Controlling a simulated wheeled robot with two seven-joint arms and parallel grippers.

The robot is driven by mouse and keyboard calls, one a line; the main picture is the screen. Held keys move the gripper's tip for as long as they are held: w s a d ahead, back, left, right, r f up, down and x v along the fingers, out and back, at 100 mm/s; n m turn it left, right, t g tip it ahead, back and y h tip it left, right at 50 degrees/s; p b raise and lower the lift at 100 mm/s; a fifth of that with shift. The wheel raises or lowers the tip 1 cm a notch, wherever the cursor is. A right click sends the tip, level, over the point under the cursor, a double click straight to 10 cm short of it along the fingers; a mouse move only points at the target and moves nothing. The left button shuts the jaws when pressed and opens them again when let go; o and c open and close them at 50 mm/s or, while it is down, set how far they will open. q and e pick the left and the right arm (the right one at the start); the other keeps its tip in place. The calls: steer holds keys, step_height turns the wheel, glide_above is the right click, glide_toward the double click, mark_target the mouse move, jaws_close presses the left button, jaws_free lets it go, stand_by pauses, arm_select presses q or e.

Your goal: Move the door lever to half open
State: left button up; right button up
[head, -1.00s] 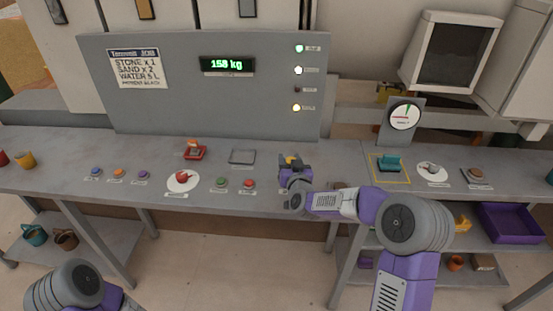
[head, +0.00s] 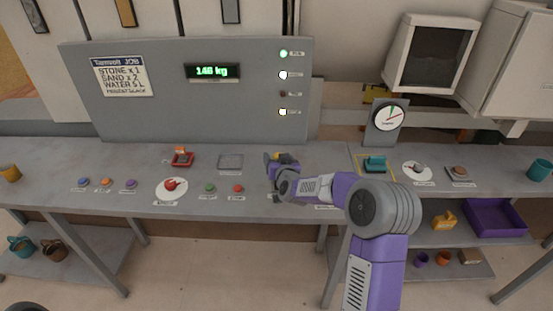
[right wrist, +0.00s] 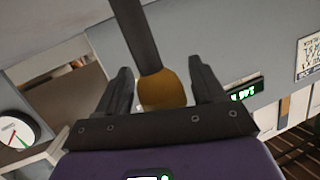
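The lever shows in the right wrist view as a dark bar with an ochre knob (right wrist: 160,91) at its end. The knob lies between the two fingers of my right gripper (right wrist: 163,88), which stand apart with gaps on both sides of it. In the head view my right gripper (head: 279,160) is over the bench, right of the grey square plate, and hides most of the lever there. A bit of yellow shows at the gripper. I cannot read the lever's angle or any scale. My left gripper is out of view.
The grey panel (head: 185,100) behind the bench has a green display (head: 212,72) reading about 146 kg. A red knob (head: 171,184) and several buttons are left of my right gripper.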

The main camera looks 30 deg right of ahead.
steer(key=shift+r, duration=0.1)
steer(key=shift+s+a+r, duration=0.2)
steer(key=shift+s, duration=0.35)
steer(key=v, duration=0.6)
steer(key=shift+s+p, duration=0.25)
steer(key=shift+p, duration=0.1)
